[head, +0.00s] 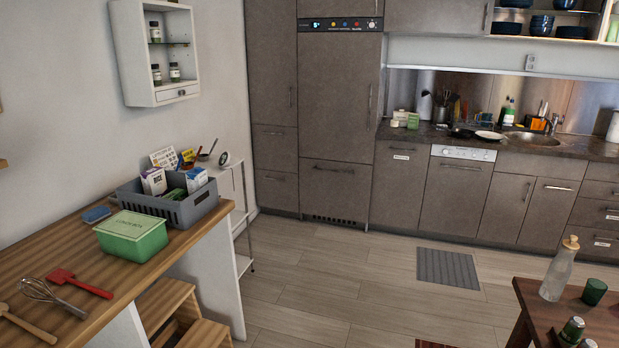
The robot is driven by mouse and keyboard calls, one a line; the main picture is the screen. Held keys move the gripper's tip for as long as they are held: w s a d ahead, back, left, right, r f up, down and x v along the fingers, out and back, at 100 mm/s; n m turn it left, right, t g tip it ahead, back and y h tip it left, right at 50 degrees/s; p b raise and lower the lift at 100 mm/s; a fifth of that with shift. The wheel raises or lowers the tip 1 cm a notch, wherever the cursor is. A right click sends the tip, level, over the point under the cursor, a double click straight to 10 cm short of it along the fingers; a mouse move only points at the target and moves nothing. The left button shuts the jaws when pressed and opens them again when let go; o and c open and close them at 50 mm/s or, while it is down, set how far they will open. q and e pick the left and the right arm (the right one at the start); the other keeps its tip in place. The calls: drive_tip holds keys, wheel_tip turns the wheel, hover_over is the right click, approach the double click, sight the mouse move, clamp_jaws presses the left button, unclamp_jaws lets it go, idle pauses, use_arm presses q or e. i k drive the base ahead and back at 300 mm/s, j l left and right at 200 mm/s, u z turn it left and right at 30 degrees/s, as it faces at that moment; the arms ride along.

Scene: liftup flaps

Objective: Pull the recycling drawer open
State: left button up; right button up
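The recycling drawer cannot be singled out with certainty, as the small labels are too small to read. A tall grey front (399,185) left of the dishwasher has a horizontal handle at its top and a white label under it, and it is shut. Several grey drawers (598,212) at the far right also carry horizontal handles and white labels, and they look shut. Neither of my grippers shows in the head view.
The dishwasher (457,195) stands under the dark counter. Wooden floor with a grey mat (448,267) lies clear before the cabinets. A wooden worktop (60,255) with a grey crate (205,206) is at left. A dark table (600,325) with a bottle (558,272) is at lower right.

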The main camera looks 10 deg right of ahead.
sight(400, 168)
drive_tip(key=i+l+z, duration=0.2)
drive_tip(key=i+z, duration=0.25)
drive_tip(key=i, duration=0.4)
drive_tip(key=i+z, duration=0.45)
drive_tip(key=i, duration=0.4)
